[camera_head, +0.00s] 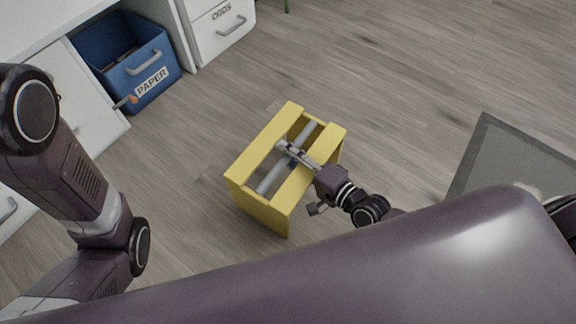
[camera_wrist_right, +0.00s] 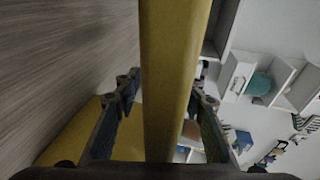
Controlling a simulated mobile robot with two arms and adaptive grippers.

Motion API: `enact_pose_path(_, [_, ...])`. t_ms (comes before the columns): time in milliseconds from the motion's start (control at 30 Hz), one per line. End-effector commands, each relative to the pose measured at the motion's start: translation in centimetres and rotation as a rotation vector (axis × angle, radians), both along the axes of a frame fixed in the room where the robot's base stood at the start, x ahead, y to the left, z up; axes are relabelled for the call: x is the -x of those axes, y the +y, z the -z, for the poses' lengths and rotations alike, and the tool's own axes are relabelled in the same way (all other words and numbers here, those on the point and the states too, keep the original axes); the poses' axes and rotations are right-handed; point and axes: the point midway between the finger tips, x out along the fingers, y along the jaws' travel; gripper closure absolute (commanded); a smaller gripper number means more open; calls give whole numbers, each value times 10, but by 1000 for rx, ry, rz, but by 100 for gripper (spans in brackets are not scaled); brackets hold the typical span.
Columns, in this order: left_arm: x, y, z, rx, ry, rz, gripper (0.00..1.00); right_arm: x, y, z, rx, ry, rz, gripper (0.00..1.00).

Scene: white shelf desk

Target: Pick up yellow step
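The yellow step (camera_head: 268,212) stands on the wooden floor in the middle of the head view, a boxy frame with slats and grey bars across its open middle. My right gripper (camera_head: 284,152) reaches over it from the lower right, its fingers at the top of the step. In the right wrist view a yellow bar of the step (camera_wrist_right: 172,70) runs between the two fingers of my right gripper (camera_wrist_right: 166,88). The fingertips are close to both sides of the bar; whether they press on it is unclear. My left arm shows at the left, but its gripper is out of view.
A blue paper bin (camera_head: 118,62) sits under the white desk (camera_head: 50,22) at the upper left, beside a white drawer unit (camera_head: 220,30). A grey flat panel (camera_head: 508,160) is at the right. Floor around the step is clear.

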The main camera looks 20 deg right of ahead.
Motion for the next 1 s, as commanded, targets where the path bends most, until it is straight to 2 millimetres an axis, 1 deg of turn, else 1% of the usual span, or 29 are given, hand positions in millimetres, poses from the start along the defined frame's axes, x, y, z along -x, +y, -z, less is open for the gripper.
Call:
enact_pose_path(100, [0,0,0,0,0,0,71,0,0,0,0,0,0,63])
enact_pose_path(133, [0,0,0,0,0,0,71,0,0,0,0,0,0,65])
enact_pose_path(400, [0,0,0,0,1,0,71,0,0,0,0,1,0,95])
enact_pose_path(467, [0,0,0,0,1,0,71,0,0,0,0,1,0,100])
enact_pose_path(833, [0,0,0,-1,1,1,71,1,0,1,0,2,0,100])
enact_pose_path(867, [0,0,0,-1,1,1,71,-2,0,-5,-5,-9,3,100])
enact_pose_path(1000, [-1,0,0,-1,1,1,71,-1,0,-4,-5,-9,3,100])
